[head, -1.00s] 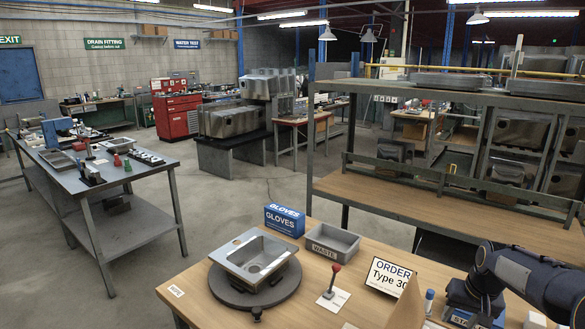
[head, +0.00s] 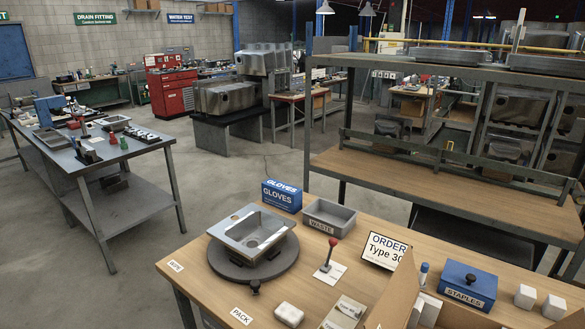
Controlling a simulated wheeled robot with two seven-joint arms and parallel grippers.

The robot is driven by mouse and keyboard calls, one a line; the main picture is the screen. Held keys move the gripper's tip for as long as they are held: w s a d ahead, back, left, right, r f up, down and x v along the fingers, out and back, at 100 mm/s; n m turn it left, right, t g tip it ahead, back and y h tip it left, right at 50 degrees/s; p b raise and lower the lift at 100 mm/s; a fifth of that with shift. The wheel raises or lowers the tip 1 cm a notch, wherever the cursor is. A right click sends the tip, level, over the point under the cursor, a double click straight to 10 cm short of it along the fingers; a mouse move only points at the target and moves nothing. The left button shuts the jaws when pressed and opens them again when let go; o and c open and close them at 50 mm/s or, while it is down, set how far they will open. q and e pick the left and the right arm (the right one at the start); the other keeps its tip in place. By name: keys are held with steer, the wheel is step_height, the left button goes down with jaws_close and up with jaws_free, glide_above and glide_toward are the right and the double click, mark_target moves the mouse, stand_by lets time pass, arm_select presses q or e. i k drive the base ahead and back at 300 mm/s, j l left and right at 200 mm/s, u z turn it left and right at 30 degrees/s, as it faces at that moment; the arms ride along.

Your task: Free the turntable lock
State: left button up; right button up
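A round dark turntable (head: 222,264) stands on the wooden bench and bears a steel sink (head: 268,246). A small black knob (head: 254,287) sits at the turntable's front edge. A lever with a red knob (head: 332,242) stands upright on a white labelled plate to the right of the turntable. The frames do not show which of these is the lock, or whether it is engaged. Neither gripper is in view.
A grey WASTE bin (head: 330,217) and a blue GLOVES box (head: 281,196) stand behind the turntable. An ORDER sign (head: 386,250), an open cardboard box (head: 398,293) and a blue STAPLES box (head: 467,284) are to the right. A white block (head: 289,314) lies in front.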

mark_target(333, 243)
steer(key=i+j+u, duration=0.2)
steer(key=i, duration=0.25)
steer(key=i+j+u, duration=0.2)
steer(key=i, duration=0.25)
steer(key=j, duration=0.1)
